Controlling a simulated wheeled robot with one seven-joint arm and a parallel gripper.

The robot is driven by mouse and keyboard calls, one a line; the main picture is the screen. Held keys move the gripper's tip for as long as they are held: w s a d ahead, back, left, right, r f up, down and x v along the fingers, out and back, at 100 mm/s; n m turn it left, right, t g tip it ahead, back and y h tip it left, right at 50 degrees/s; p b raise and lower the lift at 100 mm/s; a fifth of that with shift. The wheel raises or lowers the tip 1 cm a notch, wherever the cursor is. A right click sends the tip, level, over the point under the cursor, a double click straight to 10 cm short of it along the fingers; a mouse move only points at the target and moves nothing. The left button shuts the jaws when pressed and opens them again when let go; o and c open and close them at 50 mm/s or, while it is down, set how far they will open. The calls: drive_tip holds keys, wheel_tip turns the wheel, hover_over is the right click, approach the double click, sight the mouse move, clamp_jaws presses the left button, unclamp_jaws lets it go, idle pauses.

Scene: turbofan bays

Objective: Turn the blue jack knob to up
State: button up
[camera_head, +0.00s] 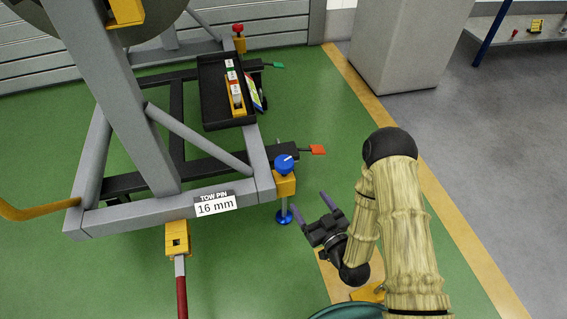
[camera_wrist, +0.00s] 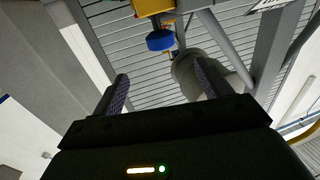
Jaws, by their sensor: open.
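The blue jack knob (camera_head: 284,163) sits on top of a yellow block (camera_head: 286,184) at the near right corner of a grey stand. A white mark shows on its top face. Below the block, the jack's thin leg ends in a blue foot (camera_head: 284,217) by the floor. The knob also shows in the wrist view (camera_wrist: 160,40), at the top, beyond my fingers. My gripper (camera_head: 312,203) is open and empty, to the right of the jack and apart from it. Its two fingers (camera_wrist: 160,88) stand wide apart in the wrist view.
The grey stand frame (camera_head: 120,215) bears a "TOW PIN 16 mm" label (camera_head: 215,204). A yellow coupling (camera_head: 177,240) with a red bar lies in front. A black tray (camera_head: 213,105) holds small items.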

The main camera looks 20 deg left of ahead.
sight(283, 163)
drive_tip(key=b+x, duration=0.6)
drive_tip(key=x, duration=1.1)
drive_tip(key=shift+w+a, duration=0.1)
drive_tip(key=shift+a, duration=0.1)
drive_tip(key=shift+r, duration=0.1)
drive_tip(key=c, duration=1)
